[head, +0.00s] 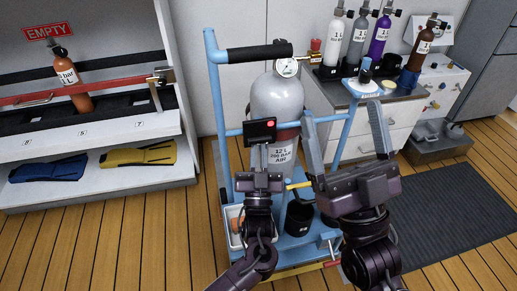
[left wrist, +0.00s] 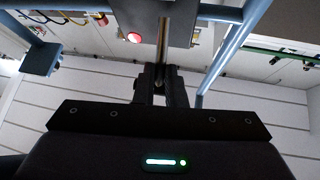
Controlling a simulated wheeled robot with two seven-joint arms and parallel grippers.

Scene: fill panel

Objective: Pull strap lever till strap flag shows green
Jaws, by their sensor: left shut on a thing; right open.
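A black strap box (head: 260,131) sits on the blue trolley's crossbar, in front of a large grey cylinder (head: 277,97) labelled 12 L AIR. Its round flag (head: 271,124) shows red; the red also shows in the left wrist view (left wrist: 134,38). My left gripper (head: 258,150) is just below the box. In the left wrist view its fingers (left wrist: 161,80) are shut on a thin metal rod (left wrist: 163,42), the strap lever, which runs up to the box. My right gripper (head: 342,112) is open and empty, to the right of the cylinder.
The blue trolley (head: 213,80) has a black handle and a lower deck with a white bin (head: 235,226). An EMPTY rack (head: 110,128) stands left. A counter with small cylinders (head: 358,42) stands behind right. Wooden floor is free at front left.

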